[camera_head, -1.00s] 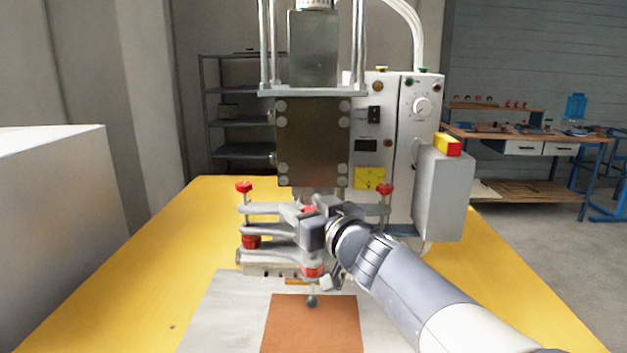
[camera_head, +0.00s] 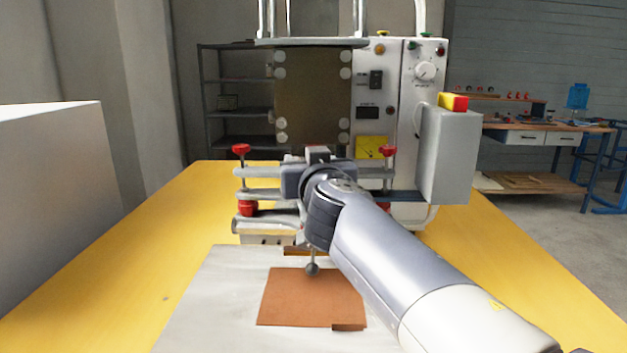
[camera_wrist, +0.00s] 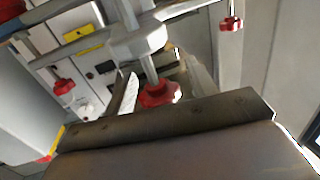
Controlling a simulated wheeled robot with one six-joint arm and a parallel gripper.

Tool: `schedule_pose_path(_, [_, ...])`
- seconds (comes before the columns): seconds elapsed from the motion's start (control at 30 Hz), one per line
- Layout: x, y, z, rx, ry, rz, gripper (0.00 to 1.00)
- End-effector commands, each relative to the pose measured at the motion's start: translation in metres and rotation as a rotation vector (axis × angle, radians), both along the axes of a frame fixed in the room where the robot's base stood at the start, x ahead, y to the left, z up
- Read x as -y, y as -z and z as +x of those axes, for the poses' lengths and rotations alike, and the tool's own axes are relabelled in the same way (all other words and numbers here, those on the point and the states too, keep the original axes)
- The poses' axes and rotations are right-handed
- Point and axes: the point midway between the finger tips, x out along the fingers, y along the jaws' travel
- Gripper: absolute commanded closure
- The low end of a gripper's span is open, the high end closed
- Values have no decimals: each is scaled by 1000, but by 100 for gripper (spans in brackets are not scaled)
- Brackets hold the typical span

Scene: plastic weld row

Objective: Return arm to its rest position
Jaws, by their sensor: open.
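My arm reaches in from the lower right of the head view. My gripper (camera_head: 316,158) is at its end, in front of the welding machine's (camera_head: 312,95) lower clamps. The wrist and forearm hide most of the jaws, which are open, and I see nothing held. In the wrist view, the dark gripper body fills the bottom. A red knob (camera_wrist: 158,93) on a grey clamp arm shows just beyond it, close by; I cannot tell if they touch.
Red-knobbed clamp arms (camera_head: 258,171) surround my gripper. A grey box (camera_head: 449,155) stands right of it. A brown sheet (camera_head: 305,298) lies on a pale plate (camera_head: 215,290) on the yellow table (camera_head: 120,265). A white block (camera_head: 50,200) is at left. The table's front left is clear.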

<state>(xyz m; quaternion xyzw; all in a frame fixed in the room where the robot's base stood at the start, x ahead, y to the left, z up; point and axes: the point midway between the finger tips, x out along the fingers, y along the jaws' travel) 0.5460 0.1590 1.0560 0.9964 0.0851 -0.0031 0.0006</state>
Motion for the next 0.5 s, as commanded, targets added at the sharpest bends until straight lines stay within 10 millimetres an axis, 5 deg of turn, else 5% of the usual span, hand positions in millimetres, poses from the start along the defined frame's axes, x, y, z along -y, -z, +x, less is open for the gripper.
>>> schedule_pose_path(0.5, [3,-2,1,-2,204,0,46])
